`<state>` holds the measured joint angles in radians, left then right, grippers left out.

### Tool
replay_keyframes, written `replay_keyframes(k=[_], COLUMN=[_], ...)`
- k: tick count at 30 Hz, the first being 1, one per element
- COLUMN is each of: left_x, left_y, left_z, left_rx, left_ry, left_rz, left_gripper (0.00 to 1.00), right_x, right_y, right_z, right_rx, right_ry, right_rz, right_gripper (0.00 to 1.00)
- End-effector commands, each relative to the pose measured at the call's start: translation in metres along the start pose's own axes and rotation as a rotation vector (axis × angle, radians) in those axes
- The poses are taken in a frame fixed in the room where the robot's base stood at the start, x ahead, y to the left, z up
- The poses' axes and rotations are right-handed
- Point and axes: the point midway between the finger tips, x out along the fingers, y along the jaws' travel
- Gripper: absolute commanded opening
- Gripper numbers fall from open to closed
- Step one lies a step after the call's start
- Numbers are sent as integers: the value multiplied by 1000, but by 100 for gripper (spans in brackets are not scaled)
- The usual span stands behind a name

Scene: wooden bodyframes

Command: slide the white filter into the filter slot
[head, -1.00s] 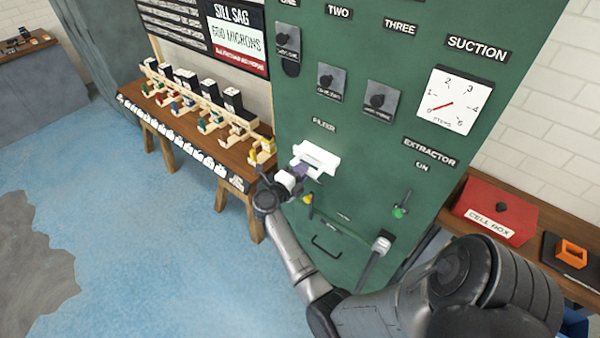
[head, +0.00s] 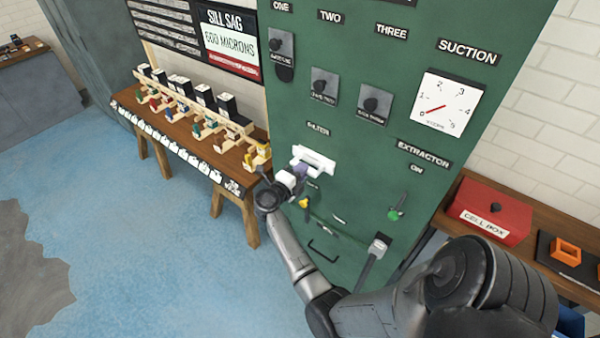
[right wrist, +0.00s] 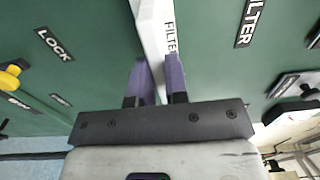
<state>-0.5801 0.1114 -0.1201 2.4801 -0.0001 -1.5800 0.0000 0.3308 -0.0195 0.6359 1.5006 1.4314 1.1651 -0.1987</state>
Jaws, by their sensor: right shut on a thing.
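The white filter (head: 318,158) is at the green cabinet's front, below the FILTER label (head: 318,129). My right gripper (head: 300,172) is shut on it from the front left. In the right wrist view the purple fingers (right wrist: 157,82) stand on both sides of the white filter (right wrist: 151,30), which carries the word FILTER on its side. The filter slot is hidden behind the filter and fingers, and I cannot tell how far in the filter is. My left gripper is not in view.
The green cabinet (head: 345,200) has knobs, a suction gauge (head: 448,103) and a handle (head: 323,250) low down. A wooden bench (head: 185,125) with several small models stands at the left. A red cell box (head: 492,215) is on a shelf at the right. Floor at left is clear.

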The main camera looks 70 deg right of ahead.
Motion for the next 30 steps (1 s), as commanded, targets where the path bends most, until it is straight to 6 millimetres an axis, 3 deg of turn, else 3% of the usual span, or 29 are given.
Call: replay_keyframes(k=[22, 23, 30], left_x=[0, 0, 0], left_y=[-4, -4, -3], left_z=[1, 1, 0], left_rx=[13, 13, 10], left_ry=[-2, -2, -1], left_rz=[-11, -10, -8], left_gripper=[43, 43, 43], right_x=[18, 18, 17], right_y=[0, 0, 0], right_z=[0, 0, 0], right_rx=[0, 0, 0], right_ry=[1, 0, 0], right_rz=[-1, -1, -1], right_gripper=[0, 16, 39])
